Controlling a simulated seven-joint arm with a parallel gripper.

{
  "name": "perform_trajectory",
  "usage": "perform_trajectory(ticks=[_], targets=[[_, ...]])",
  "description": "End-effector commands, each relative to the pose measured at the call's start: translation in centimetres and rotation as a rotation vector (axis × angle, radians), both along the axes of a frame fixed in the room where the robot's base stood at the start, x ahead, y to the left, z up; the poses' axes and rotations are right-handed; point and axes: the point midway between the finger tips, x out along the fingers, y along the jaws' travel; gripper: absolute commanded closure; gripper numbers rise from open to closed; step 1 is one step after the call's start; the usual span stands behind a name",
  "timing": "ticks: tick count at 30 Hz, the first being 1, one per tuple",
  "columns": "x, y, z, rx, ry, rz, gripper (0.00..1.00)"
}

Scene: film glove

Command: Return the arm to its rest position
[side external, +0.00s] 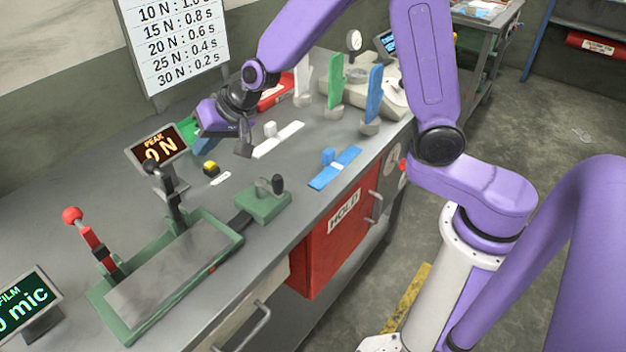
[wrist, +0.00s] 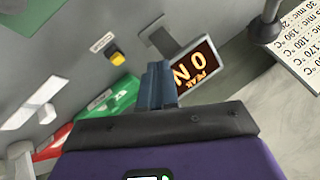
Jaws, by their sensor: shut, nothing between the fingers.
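My purple arm reaches over the grey bench (side external: 75,215) in the side external view. My gripper (side external: 243,150) hangs above the back of the bench, to the right of the PEAK display (side external: 158,149), which reads 0 N. In the wrist view my gripper's fingers (wrist: 158,85) are together and nothing shows between them. The PEAK display (wrist: 196,64) lies just beyond the fingertips, to their right. I cannot tell the exact gap between the fingers and the bench.
A yellow button (side external: 210,167), a green sealer with a red-knobbed lever (side external: 92,245) and a green block with a black knob (side external: 263,203) stand on the bench. White, green (side external: 335,82) and blue (side external: 374,95) upright pieces stand right of my gripper. A chart (side external: 180,40) stands behind.

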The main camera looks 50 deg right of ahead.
Motion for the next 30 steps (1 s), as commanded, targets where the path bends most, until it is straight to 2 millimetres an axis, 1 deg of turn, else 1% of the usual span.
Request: perform_trajectory(ticks=[1, 4, 7, 11, 12, 14, 15, 18, 20, 24, 27, 30], targets=[[-1.6, 0.3, 0.3, -0.015, 0.015, 0.068, 1.00], [-4.8, 0.7, 0.6, -0.054, 0.051, 0.203, 1.00], [-8.1, 0.6, 0.8, -0.099, 0.084, 0.334, 1.00], [-12.6, -0.1, 1.0, -0.164, 0.123, 0.503, 1.00], [-13.9, -0.5, 1.0, -0.188, 0.134, 0.554, 1.00], [-16.0, -1.2, 1.1, -0.222, 0.150, 0.628, 1.00], [-17.3, -1.7, 1.2, -0.245, 0.161, 0.676, 1.00], [-20.6, -3.3, 1.3, -0.309, 0.184, 0.799, 1.00], [-22.5, -4.4, 1.3, -0.350, 0.196, 0.869, 1.00], [-26.7, -7.3, 1.5, -0.451, 0.222, 1.026, 1.00], [-29.3, -9.6, 1.6, -0.525, 0.240, 1.129, 1.00], [-31.3, -11.6, 1.7, -0.593, 0.249, 1.212, 1.00]])
